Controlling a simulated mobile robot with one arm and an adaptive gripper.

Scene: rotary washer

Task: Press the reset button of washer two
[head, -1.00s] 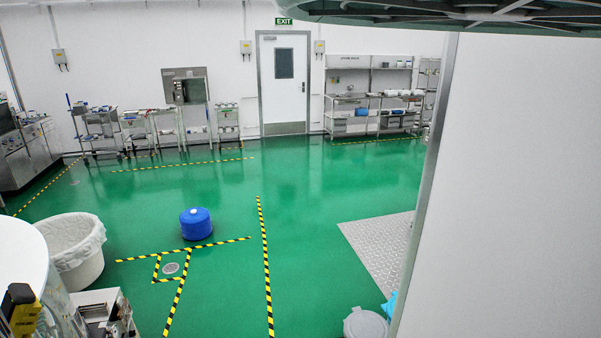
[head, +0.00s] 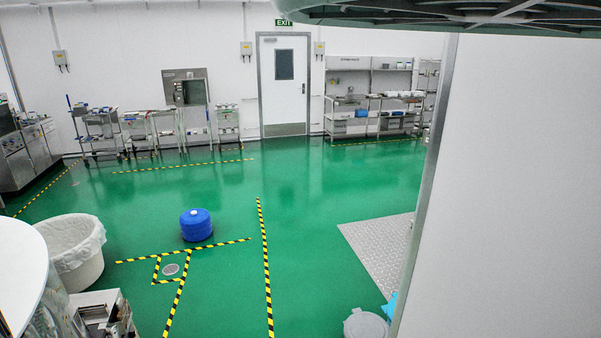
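I cannot make out washer two or its reset button in the head view. A stainless steel unit (head: 28,160) with a panel stands against the wall at the far left, but no label on it is readable.
A blue drum (head: 196,225) stands on the green floor near striped tape (head: 266,270). A white lined bin (head: 78,255) is at left. A white partition (head: 520,190) fills the right. Carts and shelves line the back wall beside a door (head: 284,85).

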